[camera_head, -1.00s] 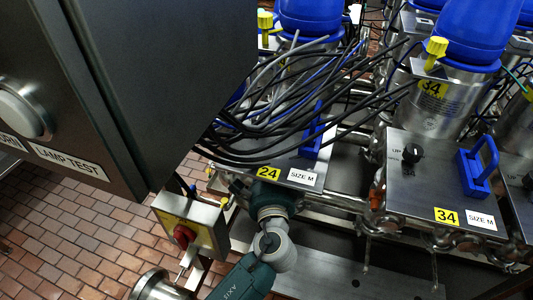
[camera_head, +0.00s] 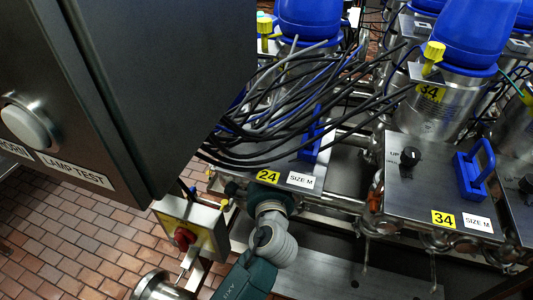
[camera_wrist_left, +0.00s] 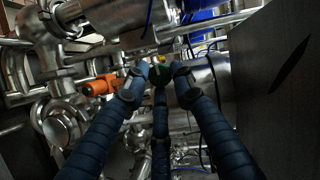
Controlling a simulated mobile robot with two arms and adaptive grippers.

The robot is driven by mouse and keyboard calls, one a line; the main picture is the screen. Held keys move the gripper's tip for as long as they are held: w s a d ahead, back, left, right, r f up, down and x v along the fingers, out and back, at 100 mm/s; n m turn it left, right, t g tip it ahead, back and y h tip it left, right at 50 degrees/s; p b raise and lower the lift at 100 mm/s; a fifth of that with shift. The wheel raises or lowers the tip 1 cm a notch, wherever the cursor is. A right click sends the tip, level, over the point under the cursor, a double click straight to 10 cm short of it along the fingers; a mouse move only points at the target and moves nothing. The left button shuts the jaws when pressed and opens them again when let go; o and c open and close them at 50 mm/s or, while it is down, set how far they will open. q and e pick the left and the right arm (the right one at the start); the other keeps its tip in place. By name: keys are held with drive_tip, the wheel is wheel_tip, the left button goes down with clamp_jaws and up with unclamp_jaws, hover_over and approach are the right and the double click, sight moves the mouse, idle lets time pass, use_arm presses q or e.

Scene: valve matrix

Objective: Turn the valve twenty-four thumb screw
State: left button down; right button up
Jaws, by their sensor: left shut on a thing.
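The valve twenty-four station carries a yellow "24" label (camera_head: 267,177) beside a white "SIZE M" label on its metal panel, under a bundle of cables. My teal and grey left arm reaches up from the bottom of the head view to just below this label. The gripper end is hidden there by the panel edge. In the left wrist view, the blue ribbed fingers of my left gripper (camera_wrist_left: 159,79) close together on a small dark piece, the thumb screw (camera_wrist_left: 159,72). Its turning angle cannot be told. My right gripper is in neither view.
A dark control cabinet (camera_head: 140,80) fills the upper left. A box with a red knob (camera_head: 185,237) stands left of my arm. The valve 34 panel (camera_head: 430,190) is at the right. Pipes and an orange part (camera_wrist_left: 99,86) crowd the left wrist view.

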use_arm(q)
drive_tip(key=c, duration=1.5)
unclamp_jaws()
drive_tip(key=shift+a+r, duration=0.15)
drive_tip(key=shift+r, duration=0.15)
drive_tip(key=shift+f, duration=0.15)
drive_tip(key=s, duration=0.4)
drive_tip(key=s+r, duration=0.1)
drive_tip(key=s, duration=0.7)
drive_tip(key=shift+d+r, duration=0.2)
drive_tip(key=shift+d, duration=0.1)
